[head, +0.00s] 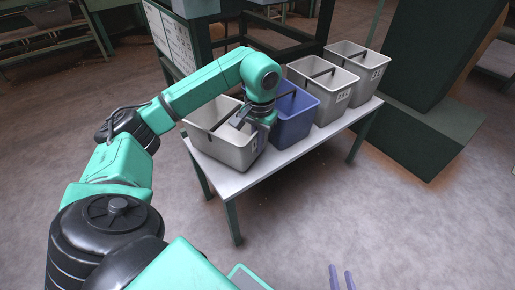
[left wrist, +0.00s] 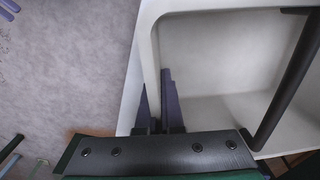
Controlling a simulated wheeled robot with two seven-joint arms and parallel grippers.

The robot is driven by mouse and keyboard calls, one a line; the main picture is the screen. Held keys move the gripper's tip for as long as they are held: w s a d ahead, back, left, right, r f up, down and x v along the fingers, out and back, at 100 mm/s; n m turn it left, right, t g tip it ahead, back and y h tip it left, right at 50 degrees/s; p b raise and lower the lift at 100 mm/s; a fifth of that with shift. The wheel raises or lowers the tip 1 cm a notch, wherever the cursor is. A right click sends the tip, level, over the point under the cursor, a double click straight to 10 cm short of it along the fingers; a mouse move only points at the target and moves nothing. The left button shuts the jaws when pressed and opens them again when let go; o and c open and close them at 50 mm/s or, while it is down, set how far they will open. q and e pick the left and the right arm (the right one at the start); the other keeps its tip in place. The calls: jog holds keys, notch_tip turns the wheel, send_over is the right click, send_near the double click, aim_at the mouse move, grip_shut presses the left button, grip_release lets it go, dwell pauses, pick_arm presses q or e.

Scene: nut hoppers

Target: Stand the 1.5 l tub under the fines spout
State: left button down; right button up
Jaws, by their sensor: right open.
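Several open tubs stand in a row on a white-topped table. The nearest is a light grey tub (head: 205,148) with a dark handle bar and a label partly hidden by my gripper. Its label cannot be read. My left gripper (head: 264,133) is at this tub's near right rim. In the left wrist view its purple fingers (left wrist: 157,112) straddle the grey tub's wall (left wrist: 153,40), one outside and one inside, close against it. The tub looks empty. My right gripper (head: 342,278) is open and empty at the bottom edge, over the floor. No fines spout can be made out.
A blue tub (head: 296,121) stands right beside the grey one. Two more grey tubs, a middle one (head: 325,104) and a far one (head: 358,74), follow on the table (head: 222,181). A dark green cabinet (head: 425,60) stands behind at right. The front floor is clear.

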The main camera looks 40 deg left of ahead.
pick_arm(q)
notch_tip(320, 180, down, 2)
jog(key=shift+f, duration=0.15)
pick_arm(e)
jog(key=shift+f, duration=0.5)
pick_arm(q)
jog(key=shift+f, duration=0.1)
jog(key=c, duration=1.1)
grip_release()
jog(key=shift+o, duration=0.2)
